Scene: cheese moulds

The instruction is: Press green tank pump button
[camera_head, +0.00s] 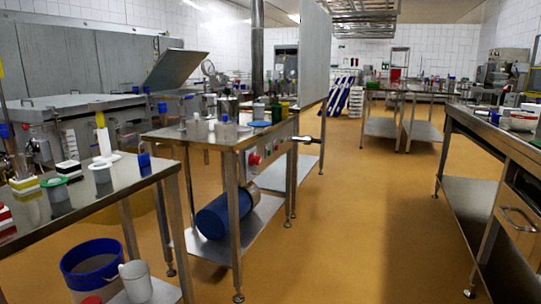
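No part of my gripper shows in the head view. A steel control panel (265,158) is on the end of the middle steel bench, above its lower shelf. A red knob or button (254,160) stands out on this panel. Smaller marks beside it are too small to tell apart, and I cannot make out a green button for certain. A blue cylindrical tank or motor (223,214) lies on the shelf under the panel.
A steel table (110,193) with cups stands at near left, a blue bucket (92,264) beneath it. A steel counter (500,140) is at right. A lever handle (305,140) sticks out from the middle bench. The orange floor (350,220) between is clear.

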